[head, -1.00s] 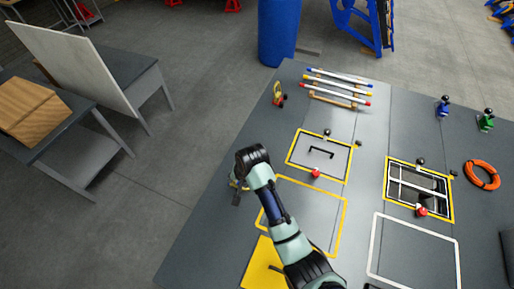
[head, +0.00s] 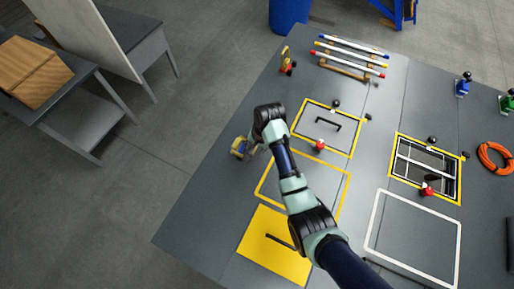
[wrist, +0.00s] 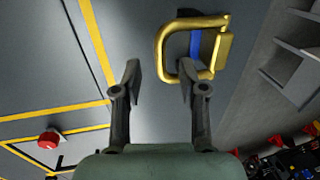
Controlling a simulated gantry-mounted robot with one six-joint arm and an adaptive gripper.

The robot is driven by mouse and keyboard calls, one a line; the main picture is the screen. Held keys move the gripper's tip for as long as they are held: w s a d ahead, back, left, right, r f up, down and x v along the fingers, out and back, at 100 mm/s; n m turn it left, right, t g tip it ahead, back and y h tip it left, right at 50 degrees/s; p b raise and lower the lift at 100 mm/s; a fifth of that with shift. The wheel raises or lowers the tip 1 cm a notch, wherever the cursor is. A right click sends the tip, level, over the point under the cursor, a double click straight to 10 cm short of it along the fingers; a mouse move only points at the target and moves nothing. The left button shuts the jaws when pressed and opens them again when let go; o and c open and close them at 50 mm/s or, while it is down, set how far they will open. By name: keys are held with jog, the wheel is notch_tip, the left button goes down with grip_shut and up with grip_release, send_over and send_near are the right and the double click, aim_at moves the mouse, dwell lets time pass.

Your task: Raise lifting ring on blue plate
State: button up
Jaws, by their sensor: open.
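The lifting ring is a gold D-shaped loop (wrist: 163,52) at the upper middle of the wrist view, with a strip of the blue plate (wrist: 195,46) showing through it. In the head view the ring (head: 240,147) is small, near the left edge of the table, just left of my gripper. My gripper (wrist: 159,75) is open and empty, its fingers spread wide. In the wrist view the right fingertip overlaps the ring's lower opening; I cannot tell whether they touch. The left fingertip is clear of the ring. In the head view my wrist hides most of the fingers.
A yellow-framed hatch with a black handle (head: 328,123) and a red knob (head: 319,146) lie to the right. A yellow panel (head: 267,248) lies in front. A rack of rods (head: 348,58) stands behind. The floor drops away left of the table edge.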

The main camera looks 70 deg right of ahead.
aim_at(254, 152)
jog(key=shift+w+f+b, duration=0.25)
jog(key=shift+f+b, duration=0.85)
jog(key=shift+b, duration=0.1)
jog(key=shift+w+f+b, duration=0.2)
jog(key=shift+f+b, duration=0.9)
jog(key=shift+b, duration=0.1)
grip_shut()
jog(key=shift+r, duration=0.15)
